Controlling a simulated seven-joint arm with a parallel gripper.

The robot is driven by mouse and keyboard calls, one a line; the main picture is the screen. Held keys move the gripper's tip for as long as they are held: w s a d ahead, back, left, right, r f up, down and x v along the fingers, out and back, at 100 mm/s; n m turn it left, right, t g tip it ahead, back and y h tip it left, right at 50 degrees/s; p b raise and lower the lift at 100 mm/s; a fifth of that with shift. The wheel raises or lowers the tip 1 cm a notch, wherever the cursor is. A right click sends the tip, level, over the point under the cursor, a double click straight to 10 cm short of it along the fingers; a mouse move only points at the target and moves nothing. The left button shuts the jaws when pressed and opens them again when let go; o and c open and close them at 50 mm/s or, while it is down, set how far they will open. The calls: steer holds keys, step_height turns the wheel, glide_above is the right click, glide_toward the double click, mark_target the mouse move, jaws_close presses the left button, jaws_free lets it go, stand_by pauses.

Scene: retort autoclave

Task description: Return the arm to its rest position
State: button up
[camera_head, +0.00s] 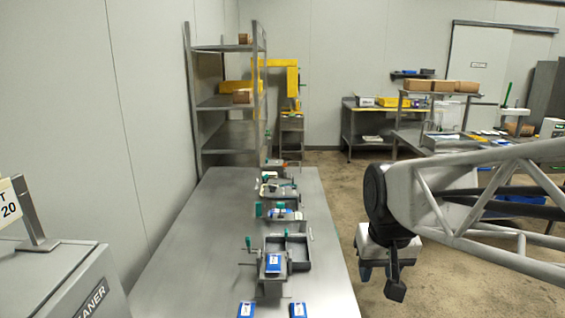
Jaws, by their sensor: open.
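My arm comes in from the right edge of the head view as a white lattice link, with a dark round joint near the middle right. My gripper (381,280) hangs below that joint and points down. It is open, with a gap between its two short fingers, and I see nothing held in it. It is just to the right of the long metal table (190,240), in front of bare floor, apart from the things on the table.
On the table stand several metal fixtures (273,263) with green handles and blue-and-white packs (298,310). A metal shelf rack (225,103) stands at the far end. A grey cabinet (60,275) is at left. Brown floor (330,185) lies open right of the table.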

steer(key=s+d+f, duration=0.1)
steer(key=s+f, duration=0.2)
steer(key=s, duration=0.8)
steer(key=shift+f, duration=0.25)
